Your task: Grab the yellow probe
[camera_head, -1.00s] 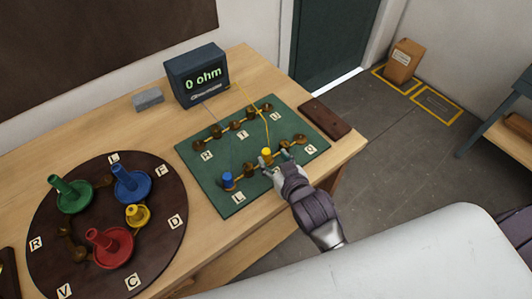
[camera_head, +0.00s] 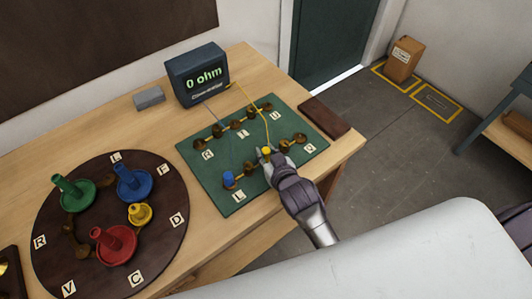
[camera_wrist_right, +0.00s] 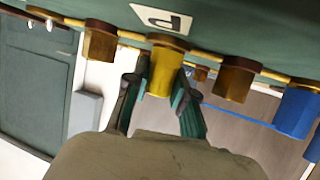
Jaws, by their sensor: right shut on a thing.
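The yellow probe (camera_head: 266,151) stands on the green board (camera_head: 222,183), with a yellow wire running from it to the meter. My right gripper (camera_head: 268,157) is at the probe. In the right wrist view the yellow probe (camera_wrist_right: 163,72) sits between the two fingers of my right gripper (camera_wrist_right: 160,92), which are shut on it. The probe still touches the board's brass track there. A blue probe (camera_head: 228,178) stands on the board to the left, and it also shows in the right wrist view (camera_wrist_right: 297,112). My left gripper is not in view.
The meter (camera_head: 197,75) reads 0 ohm behind the board. Brass posts (camera_head: 249,167) stand along the board close to the gripper. A round dark board (camera_head: 65,215) with coloured pegs is at left. A brown block (camera_head: 325,117) lies right of the green board.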

